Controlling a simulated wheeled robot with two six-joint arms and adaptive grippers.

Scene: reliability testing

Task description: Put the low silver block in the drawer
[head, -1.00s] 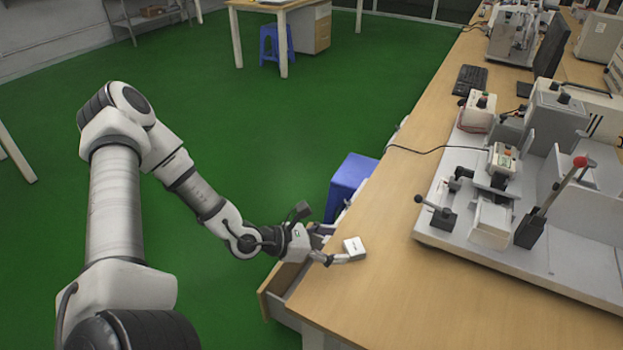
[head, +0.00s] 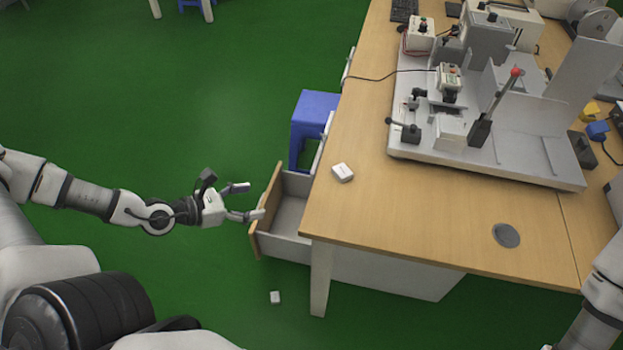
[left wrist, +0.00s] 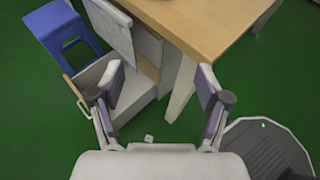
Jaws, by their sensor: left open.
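A small pale block (head: 342,172) lies on the table top near its left edge. A second small pale block (head: 275,297) lies on the green floor below the drawer, and it also shows in the left wrist view (left wrist: 149,138). I cannot tell which is the low silver one. The drawer (head: 266,207) is pulled open under the table's left side; its visible inside looks empty. My left gripper (head: 245,202) is open and empty, just left of the drawer front. In the left wrist view its fingers (left wrist: 160,88) stand wide apart. My right gripper is out of view.
A grey test fixture (head: 480,160) with levers stands on the wooden table (head: 400,225). A blue stool (head: 312,105) stands behind the drawer. A round grey disc (head: 506,235) sits in the table top. Open green floor lies to the left.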

